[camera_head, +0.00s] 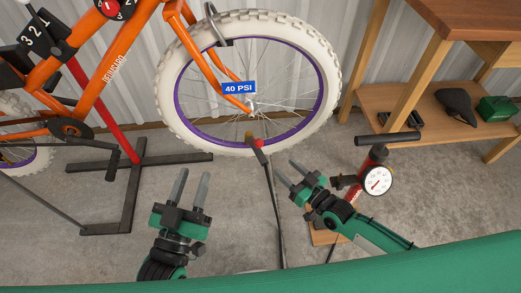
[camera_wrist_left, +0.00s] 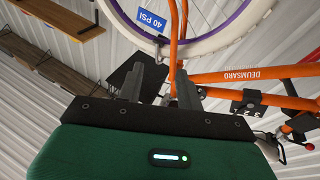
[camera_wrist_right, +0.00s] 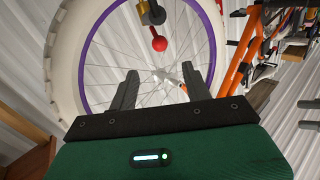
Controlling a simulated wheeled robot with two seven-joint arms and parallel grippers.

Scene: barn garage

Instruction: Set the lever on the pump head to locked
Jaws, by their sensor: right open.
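The pump head (camera_head: 251,137) is at the bottom of the bike's white front tyre, by the purple rim; I cannot tell how it sits on the valve. Its lever ends in a red knob (camera_head: 258,143). In the right wrist view the brass and dark pump head (camera_wrist_right: 150,13) is at the top, with the red knob (camera_wrist_right: 158,44) hanging below it. My right gripper (camera_head: 286,172) is open and empty, right of and nearer than the pump head, not touching it. My left gripper (camera_head: 191,173) is open and empty, lower left of the wheel.
A dark hose (camera_head: 275,205) runs down from the pump head. The red floor pump (camera_head: 375,157) with a round gauge (camera_head: 378,180) stands behind my right arm. A bike stand (camera_head: 133,180) is at left; a wooden bench (camera_head: 430,105) is at right. A blue "40 PSI" tag (camera_head: 239,88) shows at the wheel.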

